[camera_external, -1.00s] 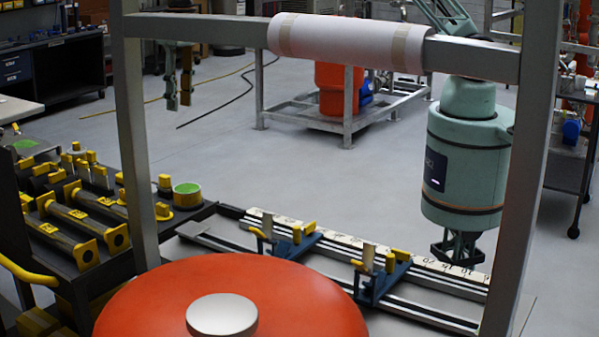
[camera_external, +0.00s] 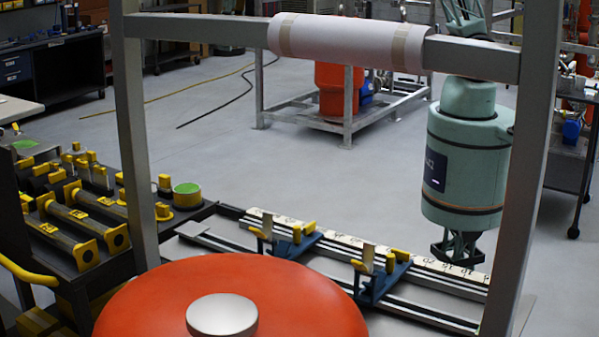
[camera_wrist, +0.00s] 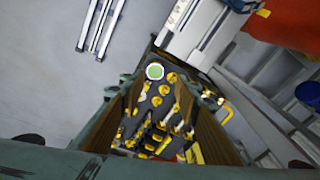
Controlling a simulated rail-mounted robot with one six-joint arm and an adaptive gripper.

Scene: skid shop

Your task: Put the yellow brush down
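My gripper (camera_wrist: 168,88) shows in the wrist view with its two teal fingers spread apart, brown on their inner faces. I see nothing clearly held between them. It looks down over a dark cart crowded with yellow and black parts. I cannot pick out the yellow brush with certainty among the yellow items in either view.
The dark cart (camera_external: 68,284) holds yellow-ended cylinders and a green-topped can (camera_external: 187,194), also seen in the wrist view (camera_wrist: 155,71). A railed bench (camera_external: 215,242) adjoins it. An orange dome (camera_external: 290,300) and grey frame post (camera_external: 140,150) stand in front.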

